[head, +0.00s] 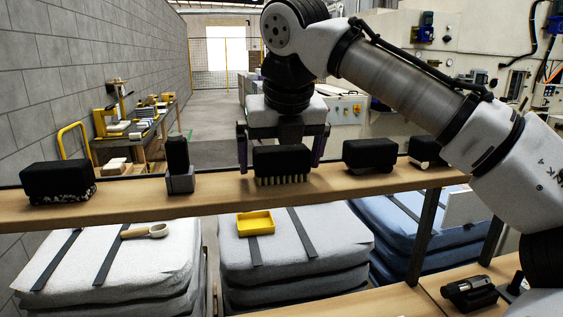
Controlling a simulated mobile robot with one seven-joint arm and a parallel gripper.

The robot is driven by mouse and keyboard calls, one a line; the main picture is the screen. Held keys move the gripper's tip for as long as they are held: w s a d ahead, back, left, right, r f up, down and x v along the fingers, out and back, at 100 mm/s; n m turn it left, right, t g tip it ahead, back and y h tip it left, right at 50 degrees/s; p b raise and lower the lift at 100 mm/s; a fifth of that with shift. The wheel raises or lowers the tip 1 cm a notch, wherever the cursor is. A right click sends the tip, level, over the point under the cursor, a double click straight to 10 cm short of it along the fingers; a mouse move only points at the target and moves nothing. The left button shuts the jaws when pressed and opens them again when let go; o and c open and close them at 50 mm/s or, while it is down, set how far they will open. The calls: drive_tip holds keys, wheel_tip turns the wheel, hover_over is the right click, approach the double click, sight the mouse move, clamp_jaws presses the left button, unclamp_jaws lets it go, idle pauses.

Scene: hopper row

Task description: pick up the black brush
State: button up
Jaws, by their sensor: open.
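The black brush (282,162) stands on the wooden shelf, with a dark block-shaped body on top and pale bristles pointing down to the wood. My gripper (280,166) points down at it from above and behind. Its two dark fingers are spread, one on the left and one on the right of the brush body. A small gap shows between each finger and the brush. Whether the fingers are level with the brush in depth is hard to tell. Nothing is held.
Other dark-topped items stand on the same wooden shelf (220,192): a block (58,178) far left, an upright piece with a grey base (179,165), and blocks at right (370,154). Below are padded stacks with a yellow tray (255,223) and a scoop (145,231).

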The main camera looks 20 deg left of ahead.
drive_tip(key=shift+w+a+f, duration=0.1)
drive_tip(key=shift+f, duration=0.15)
drive_tip(key=c, duration=1)
drive_tip(key=shift+o, duration=0.2)
drive_tip(key=shift+r, duration=0.15)
drive_tip(key=shift+r, duration=0.65)
wheel_tip(320, 180, up, 19)
drive_tip(key=p, duration=1)
drive_tip(key=shift+f, duration=0.2)
drive_tip(key=o, duration=0.5)
drive_tip(key=c, duration=0.5)
